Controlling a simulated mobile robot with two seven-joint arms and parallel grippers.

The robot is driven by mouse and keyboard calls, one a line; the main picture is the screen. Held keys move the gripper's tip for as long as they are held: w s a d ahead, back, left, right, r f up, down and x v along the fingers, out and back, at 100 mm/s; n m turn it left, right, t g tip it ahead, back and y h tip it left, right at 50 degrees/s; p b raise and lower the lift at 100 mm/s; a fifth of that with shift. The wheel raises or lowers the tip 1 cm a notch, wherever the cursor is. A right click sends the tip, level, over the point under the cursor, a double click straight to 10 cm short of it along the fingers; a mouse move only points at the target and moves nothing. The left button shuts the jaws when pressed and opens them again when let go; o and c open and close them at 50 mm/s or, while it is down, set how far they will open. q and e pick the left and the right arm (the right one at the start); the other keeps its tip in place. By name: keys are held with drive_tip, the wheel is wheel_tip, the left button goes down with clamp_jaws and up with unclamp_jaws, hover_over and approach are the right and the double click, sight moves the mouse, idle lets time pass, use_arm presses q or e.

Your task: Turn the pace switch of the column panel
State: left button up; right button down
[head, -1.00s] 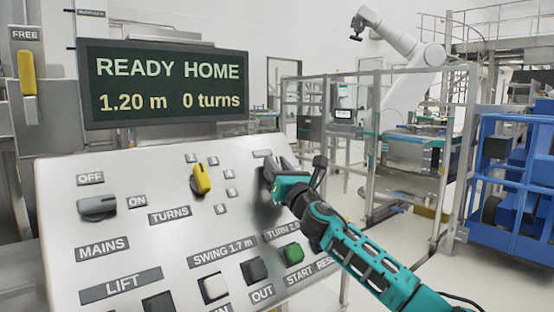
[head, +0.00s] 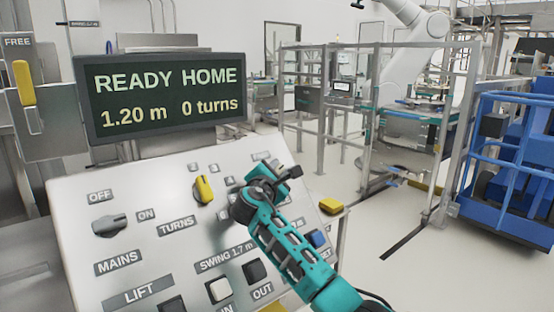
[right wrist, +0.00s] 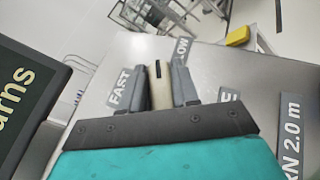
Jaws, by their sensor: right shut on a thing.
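The pace switch (right wrist: 162,92) is a pale beige knob with a dark mark, seen in the right wrist view. It stands between a FAST label (right wrist: 119,89) and a partly covered label ending in "LOW" (right wrist: 181,53). My right gripper (right wrist: 160,80) is shut on the knob, one dark finger on each side. In the head view my right gripper (head: 278,177) is at the upper right of the sloping column panel (head: 135,182) and hides the knob. My left gripper is not in view.
The panel also carries a grey MAINS knob (head: 110,225), a yellow TURNS knob (head: 203,189) and several push buttons. A screen (head: 160,98) above reads READY HOME, 1.20 m, 0 turns. A metal-framed cell (head: 345,110) and blue rack (head: 515,170) stand beyond.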

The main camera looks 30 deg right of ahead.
drive_tip(key=m+g+p, duration=0.1)
drive_tip(key=m+g, duration=0.3)
drive_tip(key=g, duration=0.1)
drive_tip(key=shift+f, duration=0.15)
drive_tip(key=shift+s+m, duration=0.1)
drive_tip(key=shift+m, duration=0.3)
drive_tip(key=c, duration=0.9)
unclamp_jaws()
drive_tip(key=shift+d, duration=0.1)
drive_tip(key=v, duration=1.3)
drive_tip(key=shift+r, duration=0.3)
